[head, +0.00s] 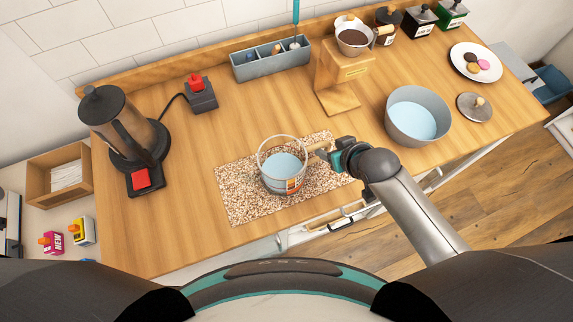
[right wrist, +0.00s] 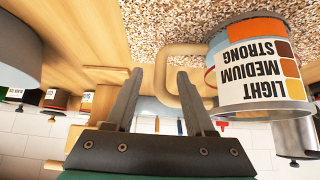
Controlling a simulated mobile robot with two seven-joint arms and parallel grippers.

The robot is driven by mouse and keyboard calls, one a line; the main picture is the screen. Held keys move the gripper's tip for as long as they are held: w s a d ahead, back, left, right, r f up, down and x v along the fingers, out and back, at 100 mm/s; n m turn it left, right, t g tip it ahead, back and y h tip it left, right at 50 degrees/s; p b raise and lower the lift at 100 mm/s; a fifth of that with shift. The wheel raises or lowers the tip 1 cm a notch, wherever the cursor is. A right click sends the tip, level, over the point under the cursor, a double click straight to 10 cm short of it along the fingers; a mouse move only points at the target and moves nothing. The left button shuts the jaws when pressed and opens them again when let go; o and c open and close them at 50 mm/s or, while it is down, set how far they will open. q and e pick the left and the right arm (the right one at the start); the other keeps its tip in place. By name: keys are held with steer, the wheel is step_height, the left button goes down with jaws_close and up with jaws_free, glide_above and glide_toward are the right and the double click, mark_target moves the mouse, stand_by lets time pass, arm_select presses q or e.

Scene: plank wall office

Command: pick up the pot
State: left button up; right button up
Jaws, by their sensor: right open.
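The pot (head: 283,172) is a clear glass vessel with a pale blue inside and a coloured label. It stands upright on a speckled mat (head: 240,203). Its wooden handle points right, toward my right gripper (head: 337,153). In the right wrist view the pot (right wrist: 255,65) shows its strength label upside down. There the looped handle (right wrist: 168,85) appears between the two open fingers of my right gripper (right wrist: 160,78); I cannot tell whether they touch it. My left gripper is not in view.
A wooden dripper stand (head: 342,85) is behind the pot, with a grey-blue bowl (head: 390,122) to the right. A kettle (head: 112,120) stands at the left and a divided box (head: 250,70) at the back.

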steer(key=shift+b+x, duration=0.6)
steer(key=shift+x, duration=2)
jaws_close()
steer(key=shift+r, duration=0.1)
